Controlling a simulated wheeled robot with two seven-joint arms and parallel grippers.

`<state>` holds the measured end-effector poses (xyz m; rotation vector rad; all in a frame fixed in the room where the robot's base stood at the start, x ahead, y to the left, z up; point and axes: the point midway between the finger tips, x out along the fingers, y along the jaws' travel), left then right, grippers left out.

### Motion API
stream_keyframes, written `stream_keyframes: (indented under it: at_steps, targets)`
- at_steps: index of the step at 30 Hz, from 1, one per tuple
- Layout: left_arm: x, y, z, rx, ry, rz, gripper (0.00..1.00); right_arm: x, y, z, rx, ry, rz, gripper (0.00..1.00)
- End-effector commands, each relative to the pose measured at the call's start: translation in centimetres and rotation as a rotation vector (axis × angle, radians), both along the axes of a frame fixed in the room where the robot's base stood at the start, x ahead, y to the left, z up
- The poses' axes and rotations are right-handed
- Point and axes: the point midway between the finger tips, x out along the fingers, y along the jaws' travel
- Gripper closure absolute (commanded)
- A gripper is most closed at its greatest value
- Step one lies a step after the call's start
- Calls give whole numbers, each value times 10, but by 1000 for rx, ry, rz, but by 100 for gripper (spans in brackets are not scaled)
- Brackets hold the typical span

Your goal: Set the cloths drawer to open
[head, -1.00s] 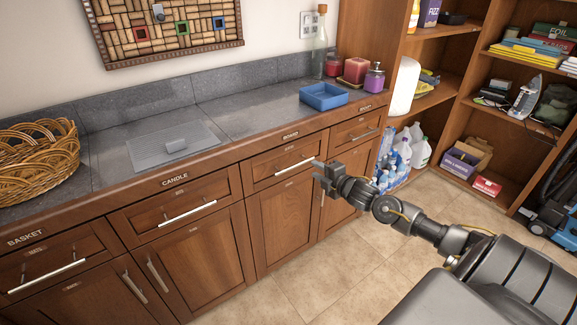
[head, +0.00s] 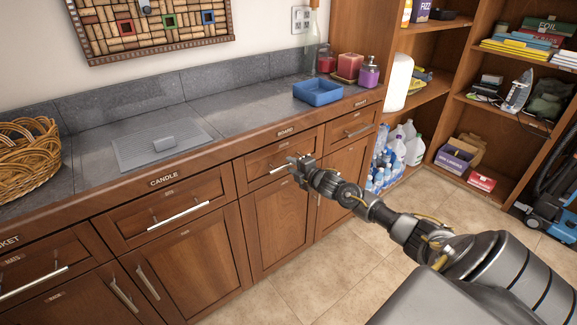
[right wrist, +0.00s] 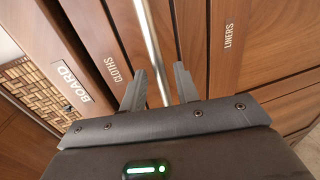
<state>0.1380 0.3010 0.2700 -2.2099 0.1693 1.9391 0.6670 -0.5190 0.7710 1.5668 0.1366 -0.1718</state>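The cloths drawer (head: 250,171) is a brown wooden front below the BOARD label, flush with the cabinet and shut. In the right wrist view its face (right wrist: 105,40) carries the word CLOTHS. Its silver bar handle (right wrist: 148,35) runs between the two fingers of my right gripper (right wrist: 158,82). The fingers are apart, one on each side of the bar, with gaps visible. In the head view my right gripper (head: 294,168) is at the right end of the handle (head: 276,170) and covers part of it. My left gripper is not in view.
A liners door (right wrist: 235,45) lies below the drawer. A candle drawer (head: 172,205) is to the left and another drawer (head: 350,129) to the right. A blue tray (head: 318,92) stands on the counter above. The tiled floor (head: 320,275) in front is clear.

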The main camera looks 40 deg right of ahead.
Motion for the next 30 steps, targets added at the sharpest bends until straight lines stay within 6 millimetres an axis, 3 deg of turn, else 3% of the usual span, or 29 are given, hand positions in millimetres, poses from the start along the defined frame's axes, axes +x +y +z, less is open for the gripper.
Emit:
stream_keyframes:
  at_steps: [6,16,23,30]
  targets:
    - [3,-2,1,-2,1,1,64,20,0,-4,1,-1,0,69]
    - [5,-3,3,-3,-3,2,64,22,0,-5,0,0,1,69]
    - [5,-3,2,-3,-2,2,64,22,0,-5,0,0,1,99]
    - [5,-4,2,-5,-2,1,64,22,4,-5,0,0,2,100]
